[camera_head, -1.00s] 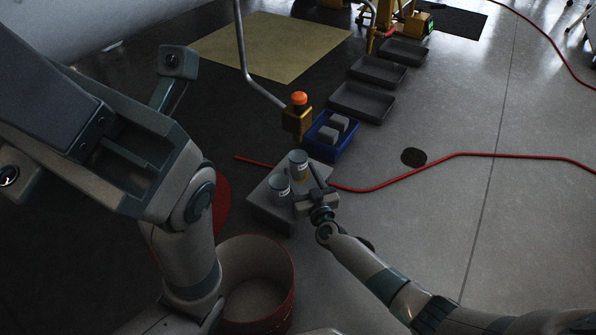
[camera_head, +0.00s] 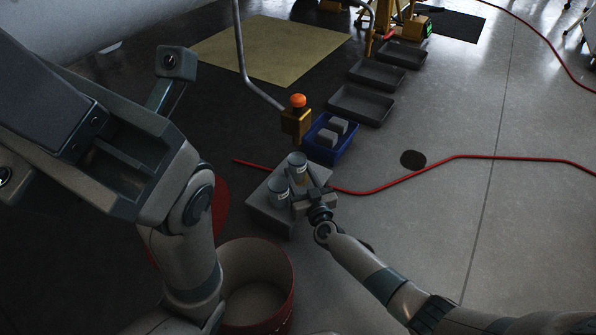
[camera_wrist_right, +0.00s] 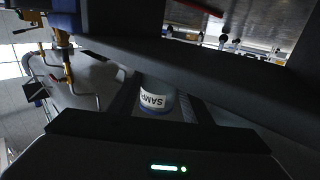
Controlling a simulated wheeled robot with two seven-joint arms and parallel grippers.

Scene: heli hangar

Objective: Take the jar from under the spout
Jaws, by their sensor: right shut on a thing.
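My right gripper (camera_head: 302,179) is shut on the rear jar, fingers on either side.
A blue bin (camera_head: 330,148) with grey blocks lies behind the stand, and grey trays (camera_head: 361,104) lie beyond. A red round tub (camera_head: 290,300) stands in front. A red hose (camera_head: 410,175) crosses the floor to the right. The right floor is mostly clear.

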